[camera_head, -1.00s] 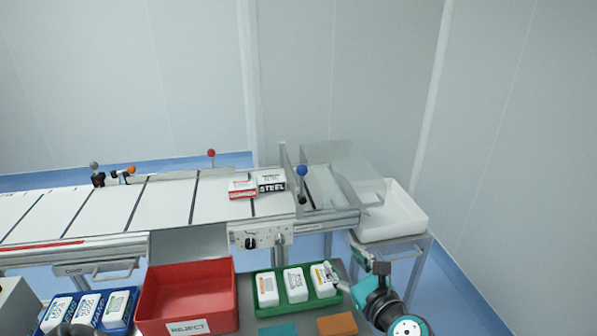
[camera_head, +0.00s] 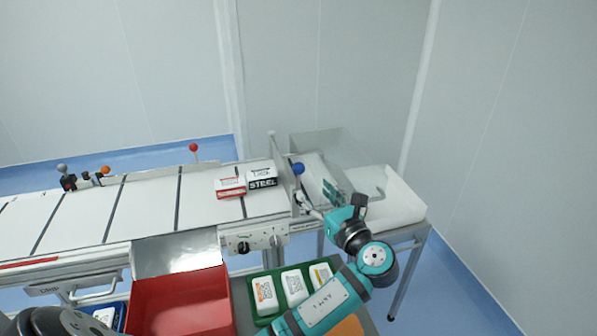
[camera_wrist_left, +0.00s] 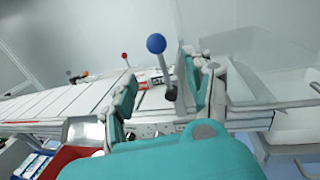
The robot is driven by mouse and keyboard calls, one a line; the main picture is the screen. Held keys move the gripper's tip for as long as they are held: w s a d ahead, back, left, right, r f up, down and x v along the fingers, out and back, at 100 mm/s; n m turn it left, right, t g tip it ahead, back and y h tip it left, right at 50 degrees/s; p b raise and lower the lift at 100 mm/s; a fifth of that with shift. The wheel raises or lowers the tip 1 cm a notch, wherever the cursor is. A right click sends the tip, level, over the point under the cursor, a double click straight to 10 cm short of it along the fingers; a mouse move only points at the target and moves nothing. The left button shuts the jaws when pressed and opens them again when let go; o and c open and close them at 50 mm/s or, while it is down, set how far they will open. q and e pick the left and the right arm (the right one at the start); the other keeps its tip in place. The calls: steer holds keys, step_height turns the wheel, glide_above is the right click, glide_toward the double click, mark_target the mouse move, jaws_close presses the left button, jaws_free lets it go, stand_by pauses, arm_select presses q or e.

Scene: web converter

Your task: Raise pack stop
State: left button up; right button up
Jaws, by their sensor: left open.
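A lever with a blue ball knob (camera_head: 298,169) stands at the right end of the conveyor, by an upright plate (camera_head: 284,178) that may be the pack stop. My left gripper (camera_head: 318,196) is beside the lever, just below and right of the knob. The gripper is open and holds nothing. A black-and-white STEEL pack (camera_head: 262,178) and a red-and-white pack (camera_head: 230,187) lie on the belt left of the plate.
A clear cover (camera_head: 335,150) and a white bin (camera_head: 405,205) are right of the lever. A control panel with a black knob (camera_head: 243,247) is on the conveyor front. A red bin (camera_head: 180,305) and green tray (camera_head: 252,290) stand in front.

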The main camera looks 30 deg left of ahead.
mark_target(299, 175)
arm_select(q)
steer(key=p+x, duration=0.1)
steer(key=x, duration=0.7)
steer(key=shift+w+a+f, duration=0.1)
steer(key=shift+w+a, duration=0.15)
steer(key=shift+a, duration=0.2)
steer(key=shift+c, duration=0.6)
jaws_close()
arm_select(e)
steer(key=shift+w+a+r, duration=0.45)
steer(key=shift+a+r, duration=0.15)
steer(key=shift+a, duration=0.1)
